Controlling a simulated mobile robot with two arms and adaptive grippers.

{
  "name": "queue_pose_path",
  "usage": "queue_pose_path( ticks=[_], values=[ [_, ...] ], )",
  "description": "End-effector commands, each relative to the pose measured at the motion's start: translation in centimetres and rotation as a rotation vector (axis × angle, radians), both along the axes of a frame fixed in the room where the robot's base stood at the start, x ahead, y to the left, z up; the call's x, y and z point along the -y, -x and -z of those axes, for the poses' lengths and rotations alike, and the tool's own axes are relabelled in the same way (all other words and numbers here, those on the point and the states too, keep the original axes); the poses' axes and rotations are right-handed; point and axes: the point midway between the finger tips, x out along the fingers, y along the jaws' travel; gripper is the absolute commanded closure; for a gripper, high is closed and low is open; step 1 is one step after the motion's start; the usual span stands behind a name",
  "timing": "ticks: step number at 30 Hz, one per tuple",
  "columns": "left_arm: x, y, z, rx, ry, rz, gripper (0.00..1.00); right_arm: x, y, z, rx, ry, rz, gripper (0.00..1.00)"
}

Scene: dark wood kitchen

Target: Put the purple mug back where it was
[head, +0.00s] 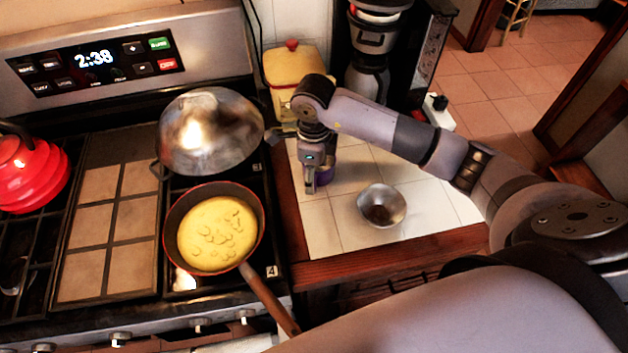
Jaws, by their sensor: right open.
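The purple mug (325,177) stands on the white tiled counter (330,226), mostly hidden behind my right gripper. Only a small purple part of it shows. My right gripper (311,185) points down at the mug, with its jaws open. I cannot tell whether the fingers touch the mug or are around it. My left gripper is out of view.
A metal bowl (381,206) sits on the counter to the right. A yellow canister (291,70) and a coffee maker (368,50) stand behind. On the stove are a pan (214,228) with yellow food, a metal wok (210,130) and a red kettle (28,174).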

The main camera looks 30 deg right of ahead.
Motion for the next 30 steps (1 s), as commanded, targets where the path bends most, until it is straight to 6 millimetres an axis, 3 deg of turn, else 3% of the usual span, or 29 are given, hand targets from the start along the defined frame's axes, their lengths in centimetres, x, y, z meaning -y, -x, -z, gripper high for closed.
queue_pose_path(
  ticks=[6,12,30],
  values=[
    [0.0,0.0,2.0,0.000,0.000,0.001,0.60,0.0,-0.1,-4.6,0.006,0.000,-0.001,0.39],
    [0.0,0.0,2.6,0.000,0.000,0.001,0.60,0.0,0.1,-7.4,0.002,0.002,-0.001,0.39],
    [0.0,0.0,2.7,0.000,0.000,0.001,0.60,-0.1,0.2,-8.3,-0.001,0.001,0.000,0.39]
  ],
)
